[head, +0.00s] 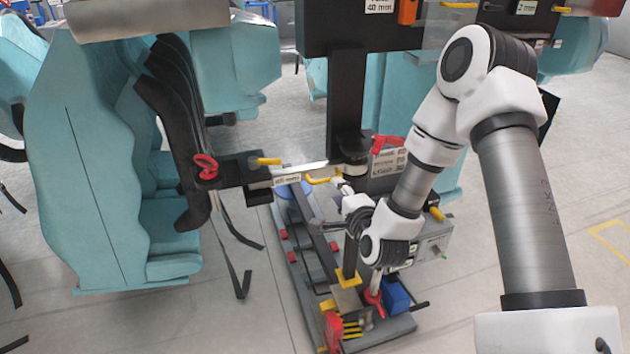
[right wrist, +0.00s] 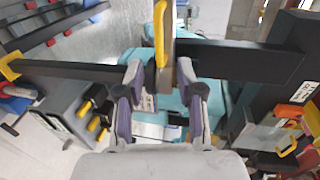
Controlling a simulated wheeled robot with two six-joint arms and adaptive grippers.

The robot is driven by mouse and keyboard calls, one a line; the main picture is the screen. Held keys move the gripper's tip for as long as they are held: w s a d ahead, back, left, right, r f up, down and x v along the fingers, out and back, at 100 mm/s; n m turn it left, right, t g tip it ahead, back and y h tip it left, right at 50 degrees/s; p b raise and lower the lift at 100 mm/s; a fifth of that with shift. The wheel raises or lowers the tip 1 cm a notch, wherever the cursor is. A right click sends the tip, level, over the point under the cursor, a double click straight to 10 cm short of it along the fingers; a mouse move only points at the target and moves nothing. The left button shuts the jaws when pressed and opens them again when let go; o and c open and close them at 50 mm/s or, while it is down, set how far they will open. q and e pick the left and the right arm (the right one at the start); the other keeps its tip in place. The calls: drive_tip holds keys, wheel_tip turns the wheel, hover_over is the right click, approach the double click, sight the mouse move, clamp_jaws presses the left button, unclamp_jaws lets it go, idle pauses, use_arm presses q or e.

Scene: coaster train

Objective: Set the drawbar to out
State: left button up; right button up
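My right gripper (head: 338,185) is at this handle. In the right wrist view, a yellow handle (right wrist: 159,35) with a tan lower part lies between the fingertips of my right gripper (right wrist: 160,75). The fingers are apart, with gaps visible beside the handle. My left gripper is out of view.
A black post (head: 347,100) rises from a grey base (head: 380,335) with red, blue and yellow parts. A black block with a red knob (head: 205,166) is at left, beside teal seats (head: 90,170). A labelled sign (head: 388,165) stands close behind my right arm.

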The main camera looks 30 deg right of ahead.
sight(329, 181)
drive_tip(key=p+x, duration=0.2)
drive_tip(key=x, duration=0.5)
drive_tip(key=shift+w+f, duration=0.1)
drive_tip(key=shift+w, duration=0.25)
drive_tip(key=shift+w+f, duration=0.15)
drive_tip(key=shift+f, duration=0.05)
drive_tip(key=shift+r, duration=0.1)
clamp_jaws()
